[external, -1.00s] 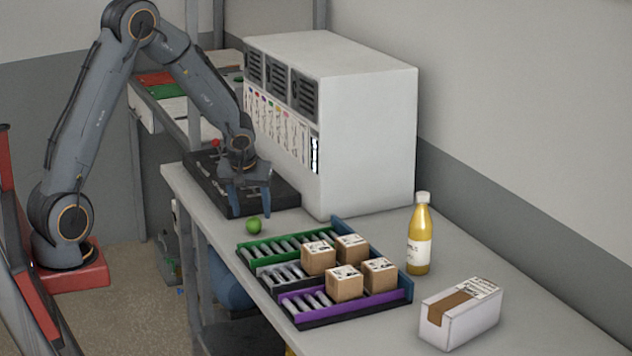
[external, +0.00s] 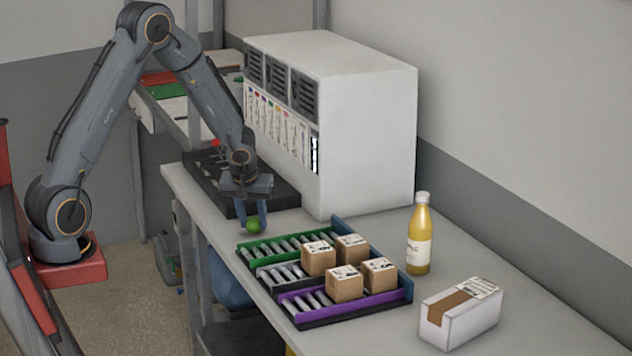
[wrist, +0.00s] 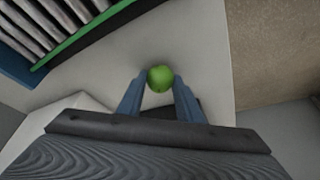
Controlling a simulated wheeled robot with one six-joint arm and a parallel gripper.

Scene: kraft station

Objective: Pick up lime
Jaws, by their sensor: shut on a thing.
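The lime (external: 254,227) is a small round green fruit at the left edge part of the grey table, just behind the green-sided roller rack. My gripper (external: 254,222) points down over it, with its two blue-grey fingers on either side. In the wrist view the lime (wrist: 160,78) sits between the fingertips of my gripper (wrist: 159,82), and the jaws are shut on it. The lime appears at table level; I cannot tell whether it is lifted at all.
The roller rack (external: 290,250) with several cardboard boxes (external: 344,284) stands just in front. A yellow bottle (external: 419,240) and a white box (external: 460,315) are to the right. A large white cabinet (external: 370,130) and a black tray (external: 215,185) stand behind. The table edge is close on the left.

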